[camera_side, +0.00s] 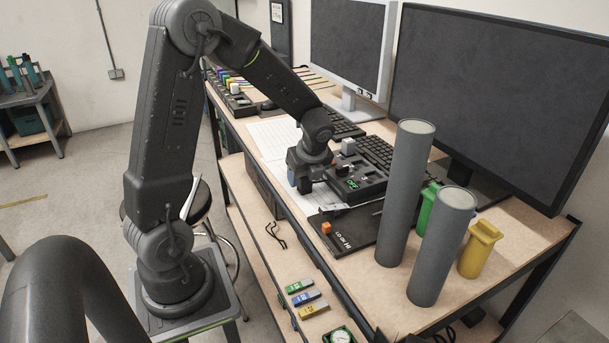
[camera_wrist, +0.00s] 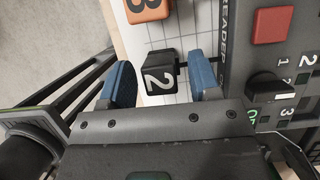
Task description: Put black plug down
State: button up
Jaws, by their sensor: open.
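The black plug (camera_wrist: 160,78), marked with a white 2, lies between the two blue fingertips of my gripper (camera_wrist: 164,82) in the wrist view. The jaws are apart, with a gap on each side of the plug. White gridded paper shows behind it; whether the plug rests on it I cannot tell. In the side view my gripper (camera_side: 303,180) is low at the left edge of the dark control panel (camera_side: 362,184), and the plug is hidden there. An orange plug (camera_wrist: 148,9) sits just beyond the black one at the top of the wrist view.
The panel carries a red button (camera_wrist: 271,25) and a black knob (camera_wrist: 270,86), close to the right fingertip. Two tall grey cylinders (camera_side: 405,190) (camera_side: 441,245) stand on the desk at right. The desk's front edge is close at the left of my gripper.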

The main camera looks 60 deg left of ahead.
jog(key=shift+r, duration=0.1)
jog(key=v, duration=1.1)
jog(key=s+d+r+n+t+h, duration=0.2)
jog(key=s+d+n, duration=0.5)
jog(key=d+n, duration=0.1)
jog(key=s+d+r+n+t+h, duration=0.2)
jog(key=s+d+n+t, duration=0.1)
jog(key=s+d+n, duration=0.3)
jog(key=d+n, duration=0.2)
jog(key=n, duration=0.2)
jog(key=shift+s+d+r+t+h, duration=0.15)
jog(key=shift+s+r+t+h, duration=0.15)
jog(key=shift+s+r, duration=0.05)
